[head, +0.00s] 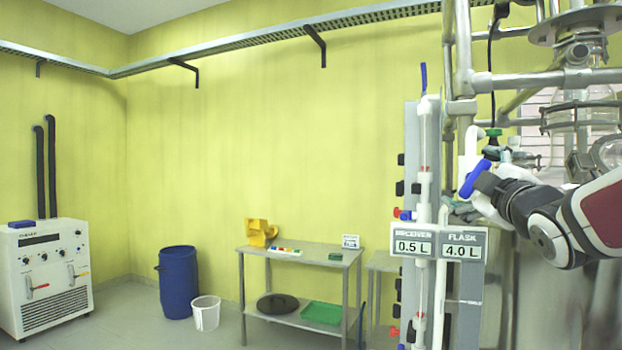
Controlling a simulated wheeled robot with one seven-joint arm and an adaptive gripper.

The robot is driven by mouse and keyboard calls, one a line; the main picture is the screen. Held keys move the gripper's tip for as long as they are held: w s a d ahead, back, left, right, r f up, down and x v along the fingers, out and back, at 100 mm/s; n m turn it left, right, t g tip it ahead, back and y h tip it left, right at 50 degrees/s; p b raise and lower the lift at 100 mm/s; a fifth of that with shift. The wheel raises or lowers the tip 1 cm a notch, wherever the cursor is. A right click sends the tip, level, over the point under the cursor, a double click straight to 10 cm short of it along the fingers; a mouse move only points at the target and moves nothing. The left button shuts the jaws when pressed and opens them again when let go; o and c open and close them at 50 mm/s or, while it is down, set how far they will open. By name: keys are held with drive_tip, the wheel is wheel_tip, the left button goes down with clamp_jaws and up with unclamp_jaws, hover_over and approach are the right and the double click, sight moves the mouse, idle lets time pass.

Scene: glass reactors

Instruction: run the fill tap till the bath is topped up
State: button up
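A tap with a blue lever (474,179) stands on white pipework at the right, in front of the glass reactor frame. My arm reaches in from the right edge, and my gripper (489,188) is at the blue lever, overlapping it in the picture. Its fingers are small and partly hidden, so whether they are shut on the lever is unclear. A grey metal vessel (530,290), perhaps the bath, shows low at the right, partly behind my arm. Its water level is not visible. A sign (438,246) reads receiver 0.5 L and flask 4.0 L.
Metal reactor framing (463,60) and glassware (585,110) crowd the right. A grey table (300,256) with small items stands by the yellow wall. A blue barrel (178,283), a white bucket (206,314) and a white machine (45,275) are at the left.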

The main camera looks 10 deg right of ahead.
drive_tip(key=v, duration=1.2)
drive_tip(key=shift+r, duration=0.1)
idle(6.7)
